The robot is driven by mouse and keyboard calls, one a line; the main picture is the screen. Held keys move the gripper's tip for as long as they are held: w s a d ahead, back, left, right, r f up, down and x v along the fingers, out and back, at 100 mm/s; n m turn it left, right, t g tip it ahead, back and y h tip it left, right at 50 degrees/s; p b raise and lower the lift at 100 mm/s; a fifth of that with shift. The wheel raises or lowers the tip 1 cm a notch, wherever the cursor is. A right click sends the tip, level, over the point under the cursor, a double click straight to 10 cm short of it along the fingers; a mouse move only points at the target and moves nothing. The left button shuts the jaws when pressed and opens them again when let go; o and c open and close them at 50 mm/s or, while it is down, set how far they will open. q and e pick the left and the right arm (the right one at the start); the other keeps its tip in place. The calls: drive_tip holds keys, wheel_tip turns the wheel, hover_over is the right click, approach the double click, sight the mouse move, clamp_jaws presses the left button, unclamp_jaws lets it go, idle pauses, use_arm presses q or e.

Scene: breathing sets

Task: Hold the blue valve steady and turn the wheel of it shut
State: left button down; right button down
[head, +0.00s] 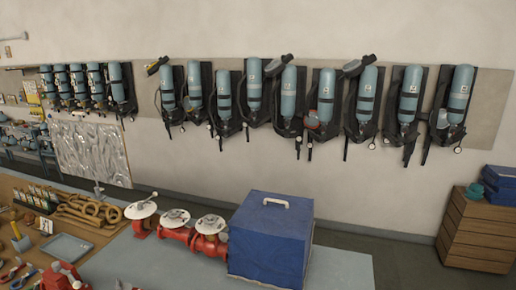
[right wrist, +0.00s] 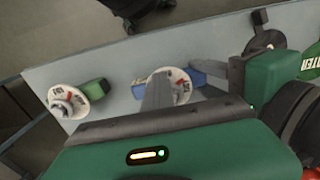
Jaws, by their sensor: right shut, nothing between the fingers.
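In the right wrist view, a blue valve (right wrist: 203,68) lies on a grey table top, with a white, red-marked round wheel (right wrist: 184,83) at its middle. My right gripper (right wrist: 158,78) is shut with nothing between its fingers; the fingertips reach over the wheel and hide part of it. I cannot tell whether they touch it. My left gripper (right wrist: 214,80) comes in from the right of that view and is at the valve's right end, with its fingers apparently closed on the blue body. The head view shows neither gripper nor this valve.
A green valve (right wrist: 98,90) with a white wheel lies to the left in the wrist view; a dark round fitting (right wrist: 268,40) stands at upper right. In the head view, red valves (head: 175,233) stand beside a blue box (head: 270,245). Breathing sets (head: 255,85) hang on the wall.

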use_arm(q)
drive_tip(key=shift+s+d, duration=0.1)
drive_tip(key=shift+s, duration=0.05)
use_arm(e)
drive_tip(key=shift+w+a, duration=0.2)
drive_tip(key=shift+w+a+r, duration=0.1)
drive_tip(key=shift+w+a, duration=0.2)
drive_tip(key=shift+a, duration=0.3)
wheel_tip(320, 180, up, 6)
drive_tip(key=s, duration=0.1)
drive_tip(key=shift+a, duration=0.2)
use_arm(q)
drive_tip(key=c, duration=0.9)
unclamp_jaws()
